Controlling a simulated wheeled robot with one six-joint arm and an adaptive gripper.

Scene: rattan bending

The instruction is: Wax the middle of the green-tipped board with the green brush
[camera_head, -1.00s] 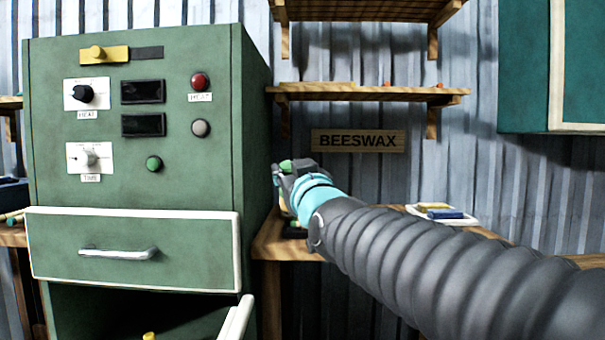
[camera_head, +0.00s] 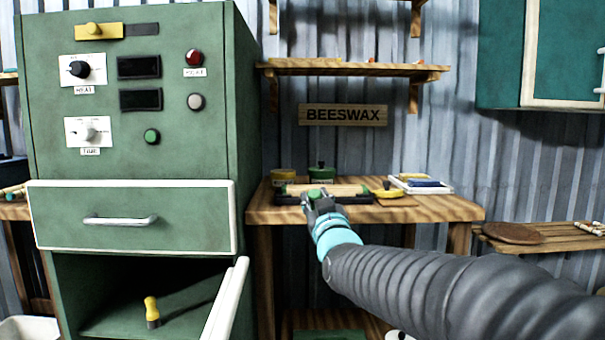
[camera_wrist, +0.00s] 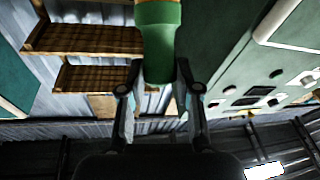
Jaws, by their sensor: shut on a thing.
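My gripper (camera_head: 318,203) is shut on the green brush, whose thick green handle (camera_wrist: 160,45) shows between the fingers in the wrist view. In the head view a bit of the brush's green (camera_head: 315,193) shows at my gripper, in front of a pale board (camera_head: 346,189). The board lies crosswise on dark supports on the wooden table (camera_head: 452,209).
A yellow tin (camera_head: 284,175) and a green tin (camera_head: 321,174) stand behind the board. A yellow brush (camera_head: 388,191) lies right of it, before a white tray (camera_head: 422,184). The green cabinet (camera_head: 200,150) stands close on the left. A shelf (camera_head: 350,70) hangs above.

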